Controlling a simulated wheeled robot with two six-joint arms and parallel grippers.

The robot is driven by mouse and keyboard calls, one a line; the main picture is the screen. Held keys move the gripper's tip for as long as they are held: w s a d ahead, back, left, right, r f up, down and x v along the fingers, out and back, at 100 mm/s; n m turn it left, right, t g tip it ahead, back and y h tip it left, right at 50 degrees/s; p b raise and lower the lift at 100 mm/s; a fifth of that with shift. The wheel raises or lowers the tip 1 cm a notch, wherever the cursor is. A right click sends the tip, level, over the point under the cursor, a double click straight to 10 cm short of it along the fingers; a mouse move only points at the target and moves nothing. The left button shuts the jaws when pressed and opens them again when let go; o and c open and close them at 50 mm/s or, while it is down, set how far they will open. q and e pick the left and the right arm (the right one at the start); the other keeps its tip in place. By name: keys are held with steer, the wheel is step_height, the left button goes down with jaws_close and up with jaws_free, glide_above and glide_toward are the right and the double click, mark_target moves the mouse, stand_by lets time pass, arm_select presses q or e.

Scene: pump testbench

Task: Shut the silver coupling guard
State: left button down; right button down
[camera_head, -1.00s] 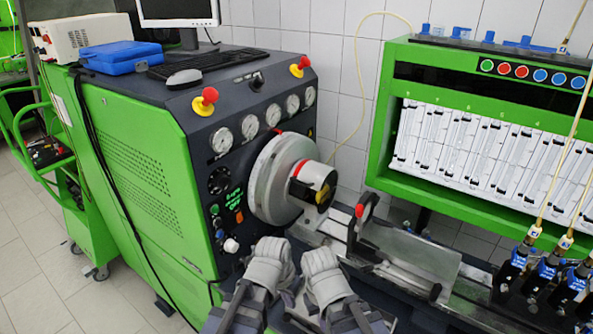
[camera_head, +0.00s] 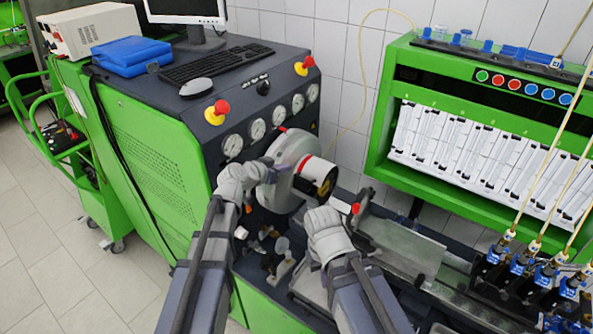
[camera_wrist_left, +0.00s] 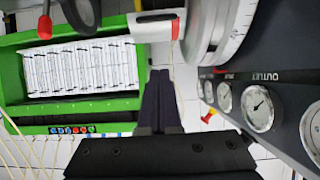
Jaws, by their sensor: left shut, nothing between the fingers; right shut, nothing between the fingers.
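A silver round housing (camera_head: 292,163) stands at the front of the green bench, around a drum with a red band and black end (camera_head: 318,175). I cannot tell for sure which is the coupling guard. My left gripper (camera_head: 268,167) is shut and empty, at the left side of the round housing; contact is unclear. Its dark fingers (camera_wrist_left: 163,95) show in the left wrist view. My right gripper (camera_head: 319,212) is shut and empty, below the drum and left of the plate.
Gauges (camera_head: 257,129) and red emergency knobs (camera_head: 217,112) line the bench panel. A green rack (camera_head: 377,140) of white tubes stands at the back right. Blue-topped injectors (camera_head: 519,262) with hoses are at the front right. A keyboard (camera_head: 215,65) lies on the bench top.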

arm_select(q)
steer(key=w+d+f+b, duration=0.4)
steer(key=w+f+b, duration=0.2)
steer(key=f+b, duration=0.2)
steer(key=shift+w+d+f, duration=0.25)
steer(key=shift+d+f, duration=0.05)
steer(key=shift+b, duration=0.3)
step_height(320, 180, down, 9)
steer(key=s+a+b, duration=0.2)
steer(key=b, duration=0.6)
steer(key=shift+s+r, duration=0.2)
steer(key=shift+s, duration=0.2)
steer(key=shift+r, duration=0.1)
